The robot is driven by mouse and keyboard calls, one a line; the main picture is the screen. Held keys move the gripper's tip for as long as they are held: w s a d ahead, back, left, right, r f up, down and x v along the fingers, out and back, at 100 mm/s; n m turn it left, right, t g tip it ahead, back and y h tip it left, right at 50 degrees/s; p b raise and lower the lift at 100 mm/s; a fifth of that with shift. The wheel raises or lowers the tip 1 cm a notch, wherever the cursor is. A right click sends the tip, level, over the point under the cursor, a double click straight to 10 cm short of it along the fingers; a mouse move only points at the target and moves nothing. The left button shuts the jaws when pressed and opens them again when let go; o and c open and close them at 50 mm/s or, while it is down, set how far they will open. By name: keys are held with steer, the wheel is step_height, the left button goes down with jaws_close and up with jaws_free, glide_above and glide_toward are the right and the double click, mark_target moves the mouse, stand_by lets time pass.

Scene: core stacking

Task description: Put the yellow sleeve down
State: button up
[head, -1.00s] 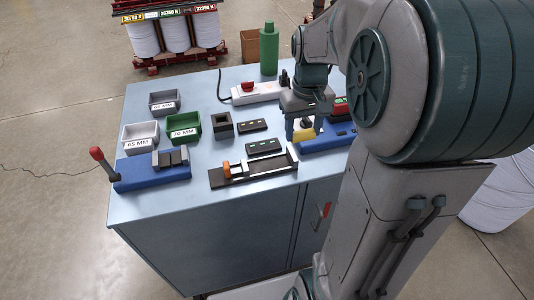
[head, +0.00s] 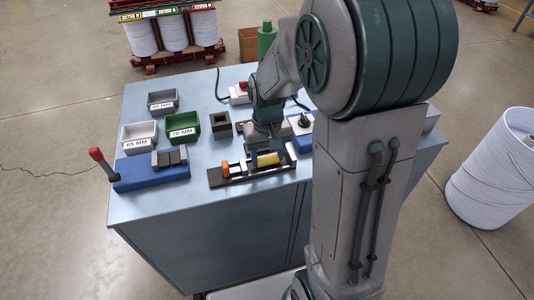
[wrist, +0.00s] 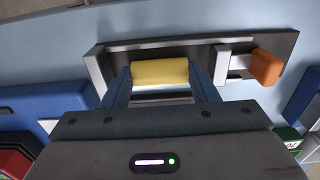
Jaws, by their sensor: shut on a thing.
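The yellow sleeve (wrist: 160,72) is a short yellow cylinder lying on its side between the two fingers of my gripper (wrist: 163,85). My gripper is shut on it. In the head view the sleeve (head: 267,157) shows at my gripper (head: 264,156), over the right part of a dark fixture (head: 230,180) with a light slide and an orange knob (head: 226,170). In the wrist view the fixture's dark bed (wrist: 215,45) lies just behind the sleeve. I cannot tell whether the sleeve touches the bed.
A blue fixture with a red-topped lever (head: 97,155) is at the front left.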

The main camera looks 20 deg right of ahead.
mark_target(267, 158)
steer(key=shift+f, duration=0.15)
steer(key=o, duration=0.9)
steer(key=shift+o, duration=0.2)
step_height(267, 158, up, 11)
steer(key=s+t, duration=0.2)
steer(key=s, duration=1.1)
steer(key=shift+s+f+t, duration=0.3)
steer(key=shift+s+t, duration=0.1)
steer(key=shift+a, duration=0.1)
